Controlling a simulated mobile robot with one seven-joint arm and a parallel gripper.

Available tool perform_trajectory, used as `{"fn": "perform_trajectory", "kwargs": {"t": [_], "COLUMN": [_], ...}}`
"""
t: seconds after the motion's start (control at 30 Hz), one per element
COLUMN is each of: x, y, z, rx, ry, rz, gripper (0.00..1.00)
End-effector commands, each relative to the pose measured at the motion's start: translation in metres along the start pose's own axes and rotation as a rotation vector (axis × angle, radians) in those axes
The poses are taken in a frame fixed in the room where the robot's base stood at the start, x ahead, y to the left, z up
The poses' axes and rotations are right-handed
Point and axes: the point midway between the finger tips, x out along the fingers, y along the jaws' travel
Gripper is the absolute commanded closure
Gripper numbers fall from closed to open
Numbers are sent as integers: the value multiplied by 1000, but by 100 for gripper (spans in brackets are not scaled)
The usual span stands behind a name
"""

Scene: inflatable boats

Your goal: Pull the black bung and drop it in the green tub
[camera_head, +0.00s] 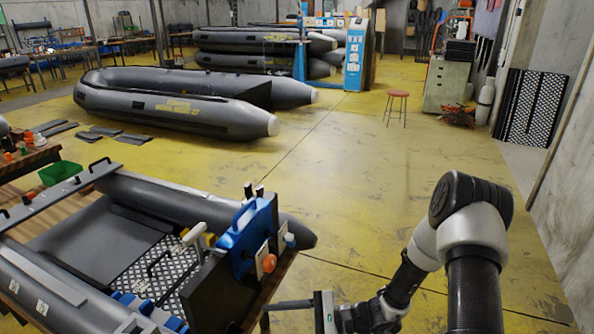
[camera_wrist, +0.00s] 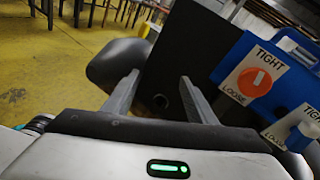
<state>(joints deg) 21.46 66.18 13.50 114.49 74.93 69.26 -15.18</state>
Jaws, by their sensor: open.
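My gripper (camera_head: 275,306) is at the stern of the near grey boat, at the bottom of the head view. In the wrist view its two fingers (camera_wrist: 160,77) are apart, pointing at the black transom board (camera_wrist: 178,55). A small dark round spot (camera_wrist: 160,101) shows low on the board between the fingers; I cannot tell whether it is the black bung or a hole. Nothing is seen gripped. The bung is not clearly visible in the head view. The green tub (camera_head: 60,173) stands at the left, beyond the near boat's far end.
A blue clamp unit (camera_head: 247,232) sits on the transom, with an orange knob (camera_wrist: 255,79) on a TIGHT/LOOSE plate just right of my fingers. A white and blue knob (camera_wrist: 302,132) is lower right. Grey tubes (camera_head: 190,200) flank the boat.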

Motion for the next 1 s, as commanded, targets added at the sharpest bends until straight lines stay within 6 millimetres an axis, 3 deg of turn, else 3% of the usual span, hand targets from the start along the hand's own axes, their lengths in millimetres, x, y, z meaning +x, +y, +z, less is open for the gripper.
{"fn": "perform_trajectory", "kwargs": {"t": [0.03, 0.1, 0.2, 0.3, 0.47, 0.83, 1.0], "x": [9, 17, 26, 30, 33, 34, 47], "y": [9, 14, 20, 26, 29, 29, 24], "z": [-32, -60, -93, -113, -125, -125, -124], "rx": [76, 156, 249, 308, 343, 343, 343], "ry": [-29, -56, -78, -89, -93, -93, -94], "rz": [-73, -166, -273, -344, -386, -385, -383], "gripper": [48, 48, 48, 48, 48, 48, 48]}}
